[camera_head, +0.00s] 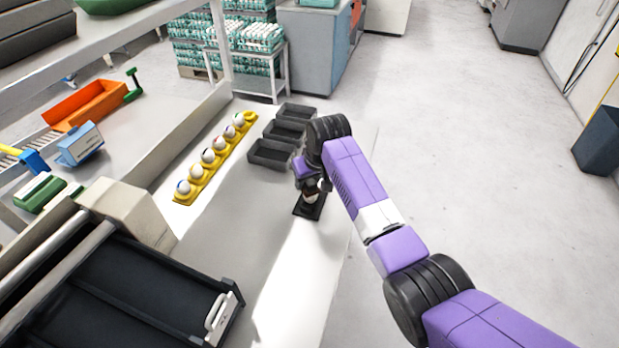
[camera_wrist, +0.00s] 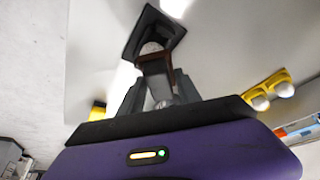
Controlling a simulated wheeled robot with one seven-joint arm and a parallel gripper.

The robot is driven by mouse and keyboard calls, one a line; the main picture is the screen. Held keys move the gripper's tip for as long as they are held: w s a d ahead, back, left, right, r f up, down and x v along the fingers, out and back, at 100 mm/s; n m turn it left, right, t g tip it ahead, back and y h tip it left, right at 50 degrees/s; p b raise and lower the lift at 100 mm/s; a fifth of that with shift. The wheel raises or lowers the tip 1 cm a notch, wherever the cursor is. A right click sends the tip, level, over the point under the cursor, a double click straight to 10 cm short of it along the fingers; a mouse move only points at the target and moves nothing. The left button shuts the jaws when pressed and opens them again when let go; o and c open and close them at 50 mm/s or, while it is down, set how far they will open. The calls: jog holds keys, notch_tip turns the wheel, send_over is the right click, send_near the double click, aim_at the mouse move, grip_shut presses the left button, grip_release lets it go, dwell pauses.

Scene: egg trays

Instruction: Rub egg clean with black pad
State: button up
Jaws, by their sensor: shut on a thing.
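The black pad (camera_head: 301,213) is a dark square lying on the white table top, near its right edge. It also shows at the top of the wrist view (camera_wrist: 172,24). My gripper (camera_head: 309,191) is low over the pad. In the wrist view my gripper (camera_wrist: 155,77) is shut on a pale egg (camera_wrist: 150,48), whose far end is against or just above the pad. A brown part between the fingers hides much of the egg. Whether egg and pad touch, I cannot tell.
A yellow holder (camera_head: 178,199) with several white eggs stands left of the pad. Three dark grey bins (camera_head: 268,155) stand in a row behind the pad. A black tray (camera_head: 140,290) lies at the front left. The table between is clear.

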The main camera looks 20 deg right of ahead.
jog(key=shift+w+a+r+p, duration=0.35)
jog(key=shift+w+a+p, duration=0.1)
jog(key=shift+a+p, duration=0.05)
jog(key=shift+w+p+v, duration=0.25)
jog(key=shift+p+v, duration=0.35)
jog(key=shift+v, duration=0.65)
jog(key=shift+w+r, duration=0.15)
jog(key=shift+r, duration=2.35)
